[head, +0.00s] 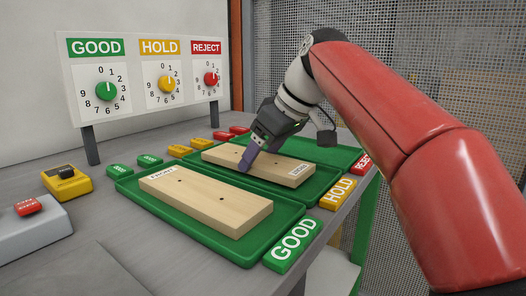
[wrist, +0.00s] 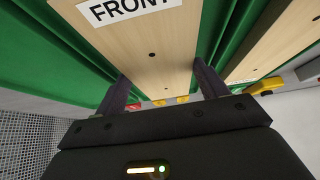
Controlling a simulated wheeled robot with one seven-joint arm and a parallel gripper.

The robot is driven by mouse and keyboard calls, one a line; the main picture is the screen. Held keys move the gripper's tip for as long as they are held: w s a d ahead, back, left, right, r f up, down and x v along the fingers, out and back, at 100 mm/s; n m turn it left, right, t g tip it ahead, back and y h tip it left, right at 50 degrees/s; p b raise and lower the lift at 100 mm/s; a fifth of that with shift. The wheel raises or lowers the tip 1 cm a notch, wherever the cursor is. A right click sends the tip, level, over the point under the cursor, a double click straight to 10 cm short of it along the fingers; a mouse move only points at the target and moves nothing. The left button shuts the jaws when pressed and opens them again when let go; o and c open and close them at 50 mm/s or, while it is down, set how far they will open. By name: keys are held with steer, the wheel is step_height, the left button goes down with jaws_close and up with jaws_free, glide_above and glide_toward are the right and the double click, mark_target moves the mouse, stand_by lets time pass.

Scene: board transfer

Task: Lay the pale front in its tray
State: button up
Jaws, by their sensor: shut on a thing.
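A pale wooden front (head: 228,156) with a small label at its right end sits in or just over the green middle tray (head: 300,200), the one beside the yellow HOLD sign. I cannot tell whether it touches the tray floor. My gripper (head: 249,158) is shut on this front, its dark fingers on the board's two long sides. In the wrist view the fingers straddle the board (wrist: 150,60), whose label reads FRONT. A second pale front (head: 205,202) lies flat in the near green tray (head: 128,187) beside the GOOD sign.
Behind, a third green tray (head: 335,154) by the REJECT sign (head: 362,162) shows no board. A panel with three dials (head: 150,75) stands at the back left.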

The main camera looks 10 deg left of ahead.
steer(key=shift+f, duration=0.3)
stand_by(0.4)
steer(key=o, duration=1.3)
steer(key=p+v, duration=0.1)
steer(key=v, duration=0.6)
steer(key=shift+d+r+p, duration=0.15)
steer(key=shift+r+p, duration=0.2)
steer(key=shift+p, duration=0.05)
